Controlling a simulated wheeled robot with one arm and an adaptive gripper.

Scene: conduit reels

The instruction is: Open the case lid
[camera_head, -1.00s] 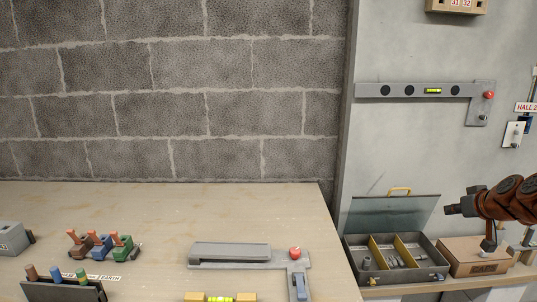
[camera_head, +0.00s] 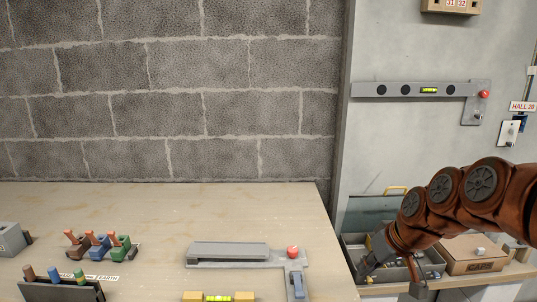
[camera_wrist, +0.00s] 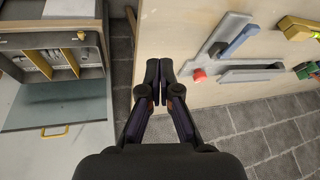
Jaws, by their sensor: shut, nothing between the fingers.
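The grey case (camera_head: 357,243) stands on the shelf at the right in the head view, partly hidden behind my arm. Its lid (camera_head: 366,213) is a grey-green panel, raised and tilted back, with a yellow handle (camera_head: 397,189) at its top edge. In the wrist view the case (camera_wrist: 91,71), the open lid (camera_wrist: 60,104) and the yellow handle (camera_wrist: 54,133) lie to the left. My gripper (camera_wrist: 160,66) is shut and empty. In the wrist view it is apart from the lid and handle, with the workbench edge behind it.
A CAPS box (camera_head: 478,262) sits right of the case. The back of the workbench is clear.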

